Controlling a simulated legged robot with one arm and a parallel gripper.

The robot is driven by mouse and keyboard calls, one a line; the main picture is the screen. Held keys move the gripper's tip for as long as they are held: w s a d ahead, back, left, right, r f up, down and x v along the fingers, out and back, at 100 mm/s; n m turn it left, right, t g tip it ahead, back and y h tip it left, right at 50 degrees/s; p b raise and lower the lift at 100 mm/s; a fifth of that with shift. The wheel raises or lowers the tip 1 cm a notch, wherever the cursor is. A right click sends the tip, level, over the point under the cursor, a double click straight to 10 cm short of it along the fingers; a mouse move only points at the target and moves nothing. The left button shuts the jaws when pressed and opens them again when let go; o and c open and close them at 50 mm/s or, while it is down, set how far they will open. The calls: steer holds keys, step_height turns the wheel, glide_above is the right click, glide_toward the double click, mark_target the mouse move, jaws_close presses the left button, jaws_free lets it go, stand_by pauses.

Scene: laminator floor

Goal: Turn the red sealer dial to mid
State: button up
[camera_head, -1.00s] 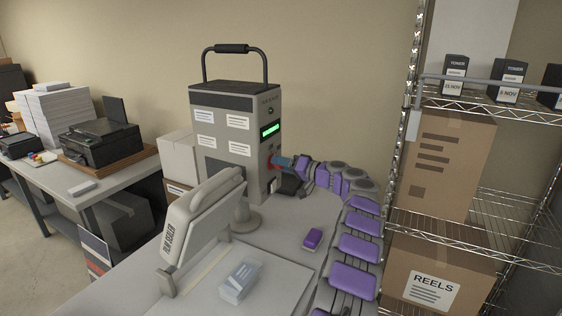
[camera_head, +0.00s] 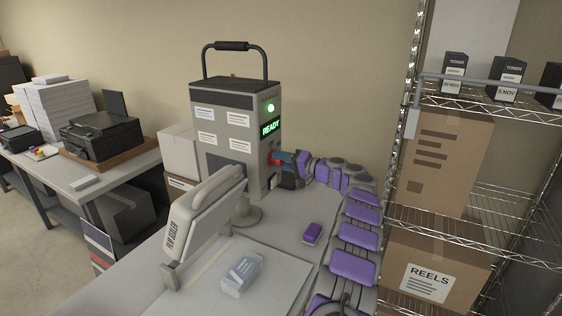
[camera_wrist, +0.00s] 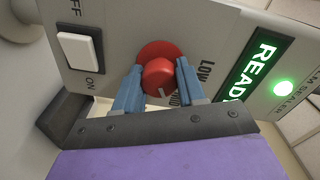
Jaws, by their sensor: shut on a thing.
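The red sealer dial (camera_wrist: 159,76) is on the grey panel of the sealer machine (camera_head: 234,130). My gripper (camera_wrist: 158,88) is shut on the dial, one blue finger on each side. The dial's white pointer line points to the bottom of the wrist view. The word LOW (camera_wrist: 207,72) is printed right of the dial; lettering below it is partly hidden by the right finger. The green display (camera_wrist: 250,70) reads READY, and a round green lamp (camera_wrist: 284,88) is lit. In the head view my gripper covers most of the dial.
A white ON/OFF rocker switch (camera_wrist: 80,51) is left of the dial. Wire shelving (camera_head: 470,226) with boxes stands close on the right.

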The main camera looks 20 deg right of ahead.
steer(key=shift+d+f, duration=0.1)
steer(key=shift+f, duration=0.05)
steer(key=o, duration=1.1)
steer(key=shift+w+d+f, duration=0.1)
steer(key=shift+w+d, duration=0.05)
steer(key=shift+c, duration=0.2)
steer(key=v, duration=1.7)
steer(key=shift+s+d+b, duration=0.2)
steer(key=shift+s+b, duration=0.05)
steer(key=shift+b, duration=0.2)
